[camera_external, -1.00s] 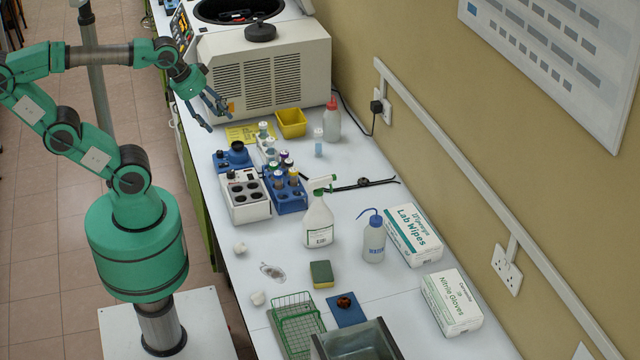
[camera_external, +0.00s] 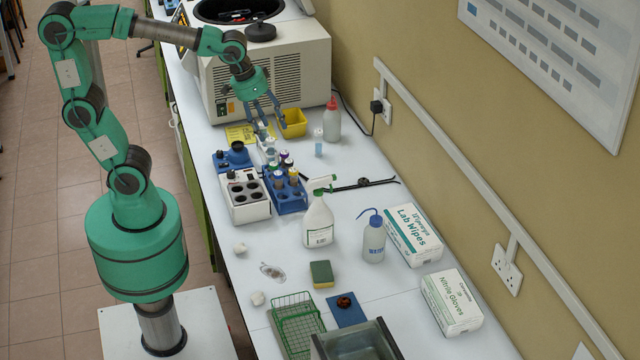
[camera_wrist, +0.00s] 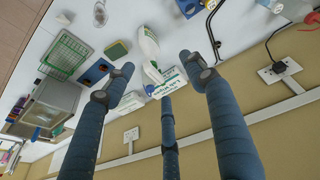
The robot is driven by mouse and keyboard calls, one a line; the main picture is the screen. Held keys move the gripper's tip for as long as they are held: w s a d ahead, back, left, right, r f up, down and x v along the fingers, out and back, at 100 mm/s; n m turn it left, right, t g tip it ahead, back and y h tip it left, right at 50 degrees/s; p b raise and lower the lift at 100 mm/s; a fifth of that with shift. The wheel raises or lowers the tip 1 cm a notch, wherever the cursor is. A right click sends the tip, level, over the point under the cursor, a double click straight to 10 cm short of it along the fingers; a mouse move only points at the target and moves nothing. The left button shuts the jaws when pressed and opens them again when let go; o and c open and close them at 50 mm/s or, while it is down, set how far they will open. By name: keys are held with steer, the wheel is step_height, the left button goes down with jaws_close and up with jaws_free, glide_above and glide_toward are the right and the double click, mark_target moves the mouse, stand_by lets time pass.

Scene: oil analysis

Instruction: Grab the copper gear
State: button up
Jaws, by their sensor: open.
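The copper gear (camera_external: 345,301) is small and dark reddish-brown. It lies on a blue mat (camera_external: 335,314) near the front of the bench, beside the sponge and the metal basin. In the wrist view the blue mat (camera_wrist: 92,74) shows at the left, close to a fingertip. My gripper (camera_external: 266,118) is open and empty, with its fingers spread, above the far part of the bench by the yellow tray. It is far from the gear. The fingers also fill the middle of the wrist view (camera_wrist: 158,76).
A spray bottle (camera_external: 319,222), a wash bottle (camera_external: 372,240) and a blue tube rack (camera_external: 287,200) stand between my gripper and the gear. A green wire basket (camera_external: 297,325) and a metal basin (camera_external: 358,345) sit near the gear. Boxes line the wall side.

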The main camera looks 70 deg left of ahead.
steer(key=w+d+f+g, duration=0.1)
steer(key=w+d+f, duration=0.2)
steer(key=w+d, duration=0.35)
steer(key=n+g+y, duration=0.1)
steer(key=n+g, duration=0.1)
steer(key=g, duration=0.1)
glide_above(345, 299)
step_height(345, 299, down, 23)
steer(key=shift+f, duration=0.1)
steer(key=shift+f, duration=0.1)
steer(key=shift+f+b, duration=0.75)
steer(key=shift+f, duration=3.45)
steer(key=shift+f, duration=0.1)
